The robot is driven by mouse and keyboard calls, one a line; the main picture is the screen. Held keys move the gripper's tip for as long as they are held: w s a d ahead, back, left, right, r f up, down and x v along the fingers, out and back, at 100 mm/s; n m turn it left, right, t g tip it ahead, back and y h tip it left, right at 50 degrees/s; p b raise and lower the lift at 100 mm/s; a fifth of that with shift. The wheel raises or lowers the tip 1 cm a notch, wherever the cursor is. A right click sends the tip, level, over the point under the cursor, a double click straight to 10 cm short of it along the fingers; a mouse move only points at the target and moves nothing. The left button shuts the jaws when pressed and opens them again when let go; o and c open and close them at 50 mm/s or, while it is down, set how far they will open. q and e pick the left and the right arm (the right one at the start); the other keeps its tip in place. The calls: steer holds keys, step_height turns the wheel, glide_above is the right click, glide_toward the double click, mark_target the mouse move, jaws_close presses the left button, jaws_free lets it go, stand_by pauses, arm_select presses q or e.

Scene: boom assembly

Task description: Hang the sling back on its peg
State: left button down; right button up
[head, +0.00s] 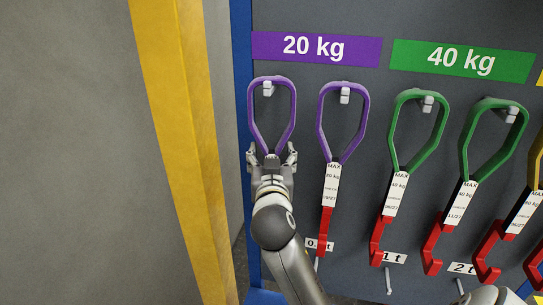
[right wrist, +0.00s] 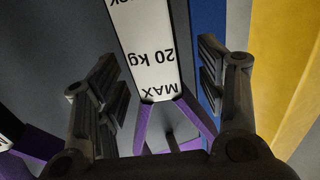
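The leftmost purple sling (head: 293,106) has its loop around the left peg (head: 267,89) under the purple 20 kg sign, with the peg head showing inside the top of the loop. My right gripper (head: 272,155) is at the loop's lower end and hides the sling below it. In the right wrist view, the sling's white 20 kg label (right wrist: 146,45) lies between my two fingers, with gaps on both sides. My right gripper (right wrist: 158,88) is open.
A second purple sling (head: 364,112) hangs just to the right, then green slings (head: 396,130) under the 40 kg sign (head: 462,60). A yellow post (head: 172,120) and a blue frame edge (head: 241,60) stand close on the left. Small pegs with tonnage labels are below.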

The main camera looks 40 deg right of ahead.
steer(key=v, duration=0.7)
steer(key=w+a+f+n+g+y+b, duration=0.1)
steer(key=w+a+f+n+y, duration=0.2)
steer(key=f, duration=0.8)
steer(key=w+a+f+n+g+y+b, duration=0.1)
steer(key=w+a+f+n+y, duration=0.2)
steer(key=f, duration=0.8)
steer(key=s+a+f+n+g+y, duration=0.1)
steer(key=s+a+f+n+g, duration=0.15)
steer(key=f, duration=1.05)
steer(key=s+a+f+n+g+y, duration=0.1)
steer(key=s+a+f+y, duration=0.15)
steer(key=f, duration=0.95)
steer(key=s+f+g+b, duration=0.2)
steer(key=s+f+g, duration=0.2)
steer(key=s+f, duration=1.4)
steer(key=s+d+f+g, duration=0.1)
steer(key=s+f, duration=0.3)
steer(key=s, duration=0.4)
steer(key=s+d+f+g, duration=0.1)
steer(key=s+f+g, duration=0.1)
steer(key=s+f, duration=0.3)
steer(key=s+d+f+g+b, duration=0.1)
steer(key=s+f, duration=0.4)
steer(key=s, duration=0.6)
steer(key=shift+y, duration=0.45)
steer(key=shift+s, duration=0.1)
